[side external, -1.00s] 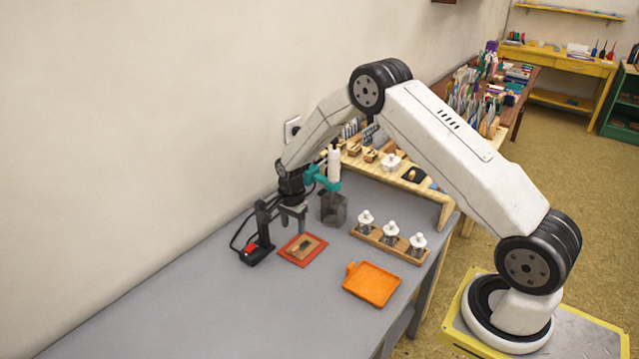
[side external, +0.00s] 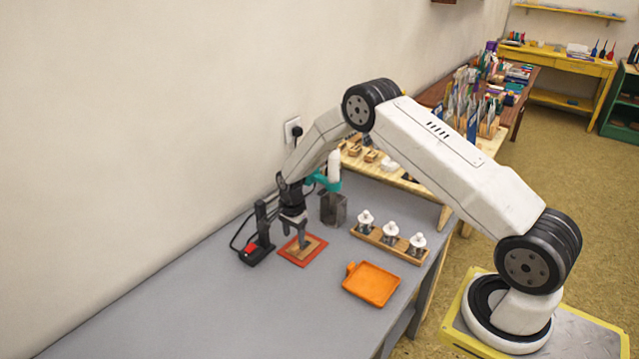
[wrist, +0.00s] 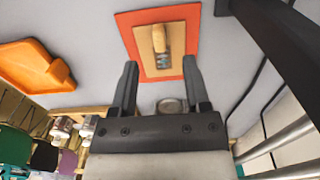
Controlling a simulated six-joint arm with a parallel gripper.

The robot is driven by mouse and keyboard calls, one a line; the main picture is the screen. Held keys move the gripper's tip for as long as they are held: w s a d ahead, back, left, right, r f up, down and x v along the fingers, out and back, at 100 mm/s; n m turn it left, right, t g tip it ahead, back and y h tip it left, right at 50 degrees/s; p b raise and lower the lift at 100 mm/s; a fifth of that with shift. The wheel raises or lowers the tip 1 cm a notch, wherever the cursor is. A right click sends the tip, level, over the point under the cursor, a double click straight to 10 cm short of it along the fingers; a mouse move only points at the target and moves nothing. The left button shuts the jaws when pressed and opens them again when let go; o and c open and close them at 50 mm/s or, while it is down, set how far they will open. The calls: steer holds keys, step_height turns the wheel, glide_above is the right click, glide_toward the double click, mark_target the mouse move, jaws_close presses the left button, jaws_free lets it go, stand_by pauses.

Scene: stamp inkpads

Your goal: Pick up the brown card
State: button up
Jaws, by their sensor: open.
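The brown card (side external: 313,247) lies flat on a red-orange square mat (side external: 287,257) on the grey table. In the wrist view the card (wrist: 180,42) is centred on the mat (wrist: 125,20). A small object with a pale wooden handle and a greyish end (wrist: 159,40) lies on the card. My gripper (side external: 297,239) points down over the card, its fingers hiding part of it. In the wrist view my gripper (wrist: 160,64) is open, its fingertips either side of the card's near part, with nothing between them. I cannot tell how high they are above it.
A black device with a red part (side external: 252,250) stands close left of the mat. A grey metal cup (side external: 334,211) is behind right. A wooden rack with white-topped jars (side external: 390,240) and an orange tray (side external: 371,284) are to the right. The table's front left is clear.

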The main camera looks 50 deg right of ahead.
mark_target(294, 248)
steer(key=shift+a+f, duration=0.1)
steer(key=shift+f, duration=2.45)
jaws_close()
